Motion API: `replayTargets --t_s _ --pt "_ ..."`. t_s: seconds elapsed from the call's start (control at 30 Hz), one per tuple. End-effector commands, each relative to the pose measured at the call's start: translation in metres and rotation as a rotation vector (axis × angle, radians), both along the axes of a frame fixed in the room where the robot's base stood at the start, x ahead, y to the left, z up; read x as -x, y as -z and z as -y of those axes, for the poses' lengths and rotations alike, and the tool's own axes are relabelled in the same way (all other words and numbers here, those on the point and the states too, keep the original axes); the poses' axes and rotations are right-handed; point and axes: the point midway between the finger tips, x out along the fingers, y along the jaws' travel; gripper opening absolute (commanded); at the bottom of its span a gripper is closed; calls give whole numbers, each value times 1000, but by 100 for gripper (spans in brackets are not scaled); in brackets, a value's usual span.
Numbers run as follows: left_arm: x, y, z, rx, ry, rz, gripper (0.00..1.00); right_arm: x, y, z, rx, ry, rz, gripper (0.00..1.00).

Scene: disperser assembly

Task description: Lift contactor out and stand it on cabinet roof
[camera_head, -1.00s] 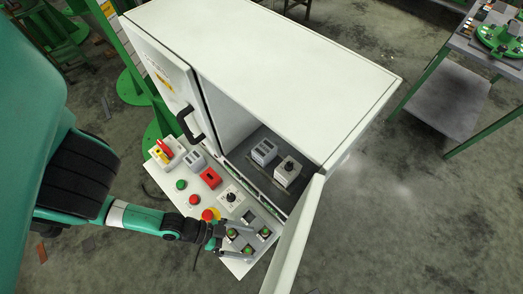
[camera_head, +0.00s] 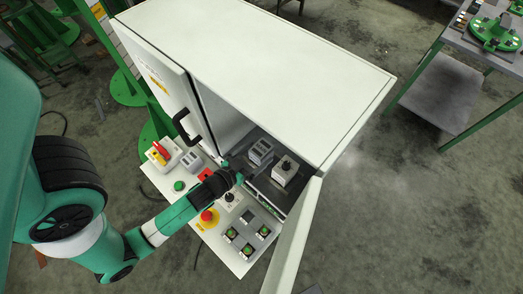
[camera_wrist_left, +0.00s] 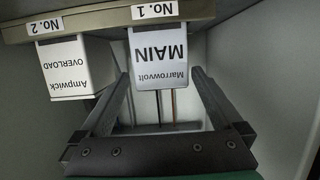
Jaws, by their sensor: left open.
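The cabinet (camera_head: 262,75) has a bare white roof and an open front. Two grey-white blocks stand inside, a ribbed one (camera_head: 261,152) and one with a black knob (camera_head: 286,171). The left wrist view shows two blocks with inverted labels, "Marrowvolt MAIN" (camera_wrist_left: 159,62) under No. 1 and "Ampwick OVERLOAD" (camera_wrist_left: 70,70) under No. 2. No label reads contactor. My left gripper (camera_head: 238,168) is at the cabinet opening. In the wrist view its open, empty fingers (camera_wrist_left: 160,85) lie either side of the MAIN block; I cannot tell whether they touch it.
A control panel with an emergency stop (camera_head: 208,217) and several buttons juts out below the opening. Dark and brown wires (camera_wrist_left: 166,106) show below the MAIN block. A workbench (camera_head: 440,95) stands far right.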

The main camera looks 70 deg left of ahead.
Motion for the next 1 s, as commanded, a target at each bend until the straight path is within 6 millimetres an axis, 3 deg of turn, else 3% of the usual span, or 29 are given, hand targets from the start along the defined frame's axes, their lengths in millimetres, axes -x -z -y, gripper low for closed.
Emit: replayTargets --t_s 0.27,0.53,0.77,0.83,1.0 --pt "-13 3 -8 1 0 -1 100 0 -4 0 0 0 0 0" --pt "-48 14 -30 -1 1 0 100 0 -7 0 0 0 0 0" --pt "-51 15 -31 0 1 -1 100 0 -7 0 0 0 0 0" --pt "-50 15 -31 0 1 -1 93 0 -7 0 0 0 0 0" --pt "-50 15 -31 0 1 -1 62 0 -7 0 0 0 0 0"
